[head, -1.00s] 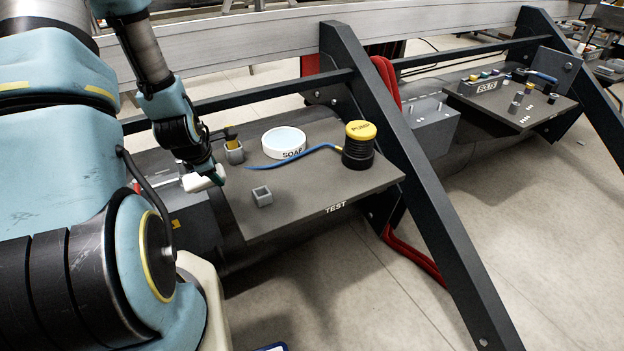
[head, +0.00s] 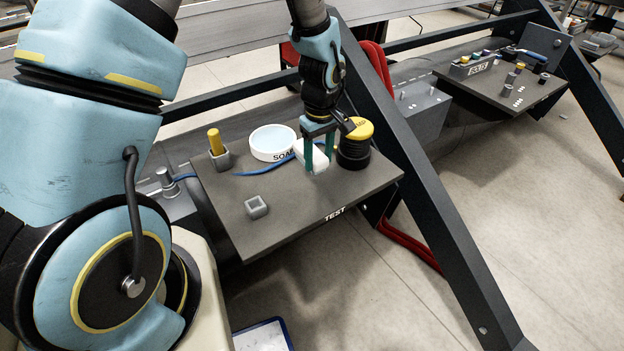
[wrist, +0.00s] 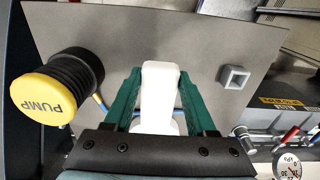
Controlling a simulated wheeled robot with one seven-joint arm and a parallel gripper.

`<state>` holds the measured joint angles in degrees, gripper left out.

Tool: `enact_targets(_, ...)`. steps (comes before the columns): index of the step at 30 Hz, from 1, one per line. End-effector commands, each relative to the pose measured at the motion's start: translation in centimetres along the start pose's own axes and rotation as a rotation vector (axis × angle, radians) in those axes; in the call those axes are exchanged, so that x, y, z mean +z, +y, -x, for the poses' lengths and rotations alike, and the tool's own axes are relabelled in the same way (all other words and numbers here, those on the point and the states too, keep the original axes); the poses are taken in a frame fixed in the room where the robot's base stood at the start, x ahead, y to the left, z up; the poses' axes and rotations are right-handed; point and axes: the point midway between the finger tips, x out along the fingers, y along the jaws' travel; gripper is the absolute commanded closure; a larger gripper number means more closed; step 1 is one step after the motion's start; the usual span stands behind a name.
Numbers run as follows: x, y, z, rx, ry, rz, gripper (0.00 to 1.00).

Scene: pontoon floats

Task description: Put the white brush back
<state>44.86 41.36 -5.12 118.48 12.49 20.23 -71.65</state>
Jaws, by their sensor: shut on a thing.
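The white brush (head: 318,164) is held between the green fingers of my gripper (head: 320,150), over the right part of the TEST board (head: 305,200), between the soap dish and the pump. In the wrist view the white brush (wrist: 160,85) lies lengthwise between both fingers, pointing away from the palm; my gripper (wrist: 158,85) is shut on it. I cannot tell whether the brush touches the board. An empty grey square holder (head: 257,208) sits at the board's front left; it also shows in the wrist view (wrist: 234,77). Another grey holder (head: 221,161) carries a yellow-handled item.
The white SOAP dish (head: 273,143) stands left of my gripper. The yellow-topped PUMP (head: 354,150) stands close on its right. A blue hose (head: 258,170) crosses the board behind the brush. A dark slanted beam (head: 415,170) borders the right side. The board's front middle is clear.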

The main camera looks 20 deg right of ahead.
Motion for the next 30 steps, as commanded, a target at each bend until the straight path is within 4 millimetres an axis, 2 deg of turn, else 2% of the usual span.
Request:
enact_targets(6,0.1,-0.1,-3.4,-0.002,-0.002,0.002,1.00)
enact_targets(11,0.1,-0.1,-4.6,0.000,-0.001,0.003,1.00)
enact_targets(18,0.1,-0.1,-7.6,-0.001,-0.002,0.004,1.00)
enact_targets(22,0.1,-0.1,-8.4,0.000,-0.001,0.003,1.00)
enact_targets(30,0.1,-0.1,-8.5,0.001,0.000,0.004,1.00)
